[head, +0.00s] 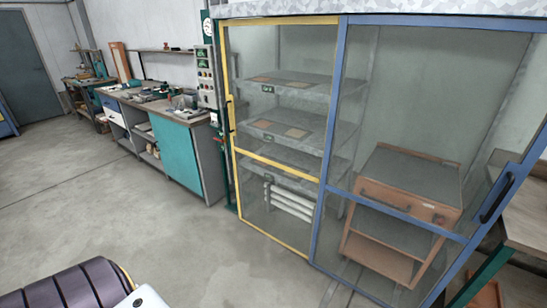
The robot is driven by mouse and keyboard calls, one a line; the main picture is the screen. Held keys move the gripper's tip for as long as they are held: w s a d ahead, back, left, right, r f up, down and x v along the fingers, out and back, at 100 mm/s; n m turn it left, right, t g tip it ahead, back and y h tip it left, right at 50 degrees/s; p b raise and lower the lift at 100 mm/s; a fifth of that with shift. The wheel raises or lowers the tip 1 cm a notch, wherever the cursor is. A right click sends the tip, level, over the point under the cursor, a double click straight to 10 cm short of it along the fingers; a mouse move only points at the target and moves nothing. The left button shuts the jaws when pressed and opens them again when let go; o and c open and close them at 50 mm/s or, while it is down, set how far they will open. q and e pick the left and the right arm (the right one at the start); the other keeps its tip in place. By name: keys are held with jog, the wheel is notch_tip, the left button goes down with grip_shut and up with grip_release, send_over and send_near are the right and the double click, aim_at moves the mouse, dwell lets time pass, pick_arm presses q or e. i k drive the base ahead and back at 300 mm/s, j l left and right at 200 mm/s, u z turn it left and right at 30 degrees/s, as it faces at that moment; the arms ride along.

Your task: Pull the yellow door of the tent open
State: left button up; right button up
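The tent's yellow door (280,168) is a tall yellow frame with a clear pane and a middle crossbar, in the centre of the head view. It looks closed, with its right edge along the blue frame. A dark upright handle (230,112) sits on its left edge. Shelves with flat brown pieces and several white tubes show through the pane. The blue-framed panel (400,212) stands to its right, with a black handle (497,198) at the far right. Neither gripper is in view.
A control box (205,80) on a green post stands just left of the yellow door. A workbench with a teal cabinet (176,150) is farther left. A dark ribbed object (70,288) lies at the lower left. The grey floor before the door is clear.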

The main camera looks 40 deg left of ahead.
aim_at(231, 121)
jog(key=i+j+u, duration=0.1)
jog(key=j, duration=0.35)
jog(key=i+j+u, duration=0.1)
jog(key=j, duration=0.35)
jog(key=i+j+u, duration=0.15)
jog(key=j, duration=0.3)
jog(key=i+j+u, duration=0.1)
jog(key=i+j, duration=0.2)
jog(key=j, duration=0.15)
jog(key=i+j+u, duration=0.1)
jog(key=j, duration=0.3)
jog(key=i+j+u, duration=0.1)
jog(key=i+j, duration=0.2)
jog(key=j, duration=0.1)
